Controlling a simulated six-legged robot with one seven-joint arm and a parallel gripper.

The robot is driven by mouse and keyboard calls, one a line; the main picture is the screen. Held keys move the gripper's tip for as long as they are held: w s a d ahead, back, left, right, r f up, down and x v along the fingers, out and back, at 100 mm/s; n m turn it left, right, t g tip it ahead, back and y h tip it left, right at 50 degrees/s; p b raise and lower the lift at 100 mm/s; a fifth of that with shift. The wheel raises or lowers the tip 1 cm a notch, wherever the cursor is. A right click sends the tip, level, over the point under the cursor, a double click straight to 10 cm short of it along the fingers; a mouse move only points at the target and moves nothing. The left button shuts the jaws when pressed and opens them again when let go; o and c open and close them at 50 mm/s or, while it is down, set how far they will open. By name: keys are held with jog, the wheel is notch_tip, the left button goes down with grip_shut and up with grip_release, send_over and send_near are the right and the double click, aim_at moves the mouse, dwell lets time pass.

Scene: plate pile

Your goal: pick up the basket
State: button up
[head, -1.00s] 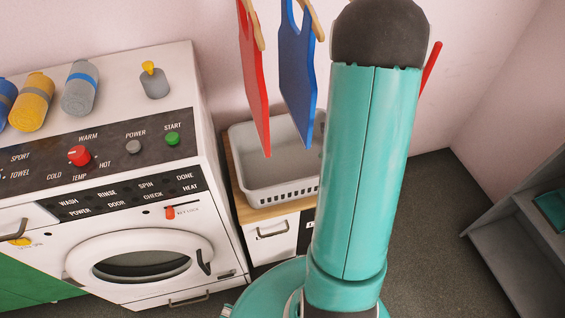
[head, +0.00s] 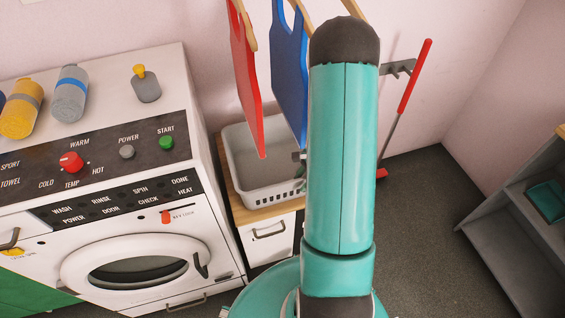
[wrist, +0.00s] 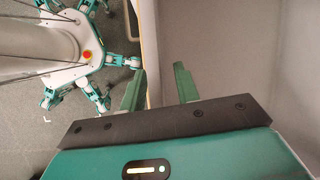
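The basket (head: 262,196) is light grey plastic with slots along its front wall. It stands upright on a wood-topped white cabinet in the head view. Its right end is hidden behind my arm. My gripper (wrist: 158,84) is open in the wrist view, its two green fingers apart. A pale edge runs down between the fingers, and a plain grey surface fills the right side; I cannot tell whether these are the basket. In the head view my arm hides most of the gripper, and a small dark part shows beside the basket's right end.
A red board (head: 246,85) and a blue board (head: 290,75) hang above the basket. Grey shelves (head: 500,235) stand right; floor between is clear.

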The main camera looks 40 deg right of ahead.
jog(key=shift+w+a+f, duration=0.1)
jog(key=shift+a+f, duration=0.1)
jog(key=shift+f, duration=0.2)
grip_shut()
jog(key=shift+r, duration=0.1)
dwell(1.0)
